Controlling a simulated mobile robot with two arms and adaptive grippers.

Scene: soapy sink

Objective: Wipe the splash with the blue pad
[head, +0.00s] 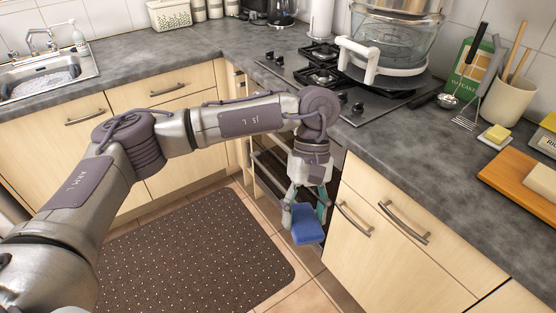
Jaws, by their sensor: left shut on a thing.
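My left gripper (306,207) is shut on the blue pad (307,226) and points downward. The pad hangs below the fingers, in front of the lower cabinets and under counter height. My left arm reaches in from the left across the middle of the head view. I cannot make out a splash on the visible surfaces; part of the counter and cabinets is hidden behind my arm. My right gripper is out of view.
A sink (48,76) with whitish suds is at the far left. A hob (340,84) carries a large glass-sided appliance (396,50). The right counter holds a utensil pot (508,101) and wooden board (520,184). A dark dotted mat (195,250) covers the floor.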

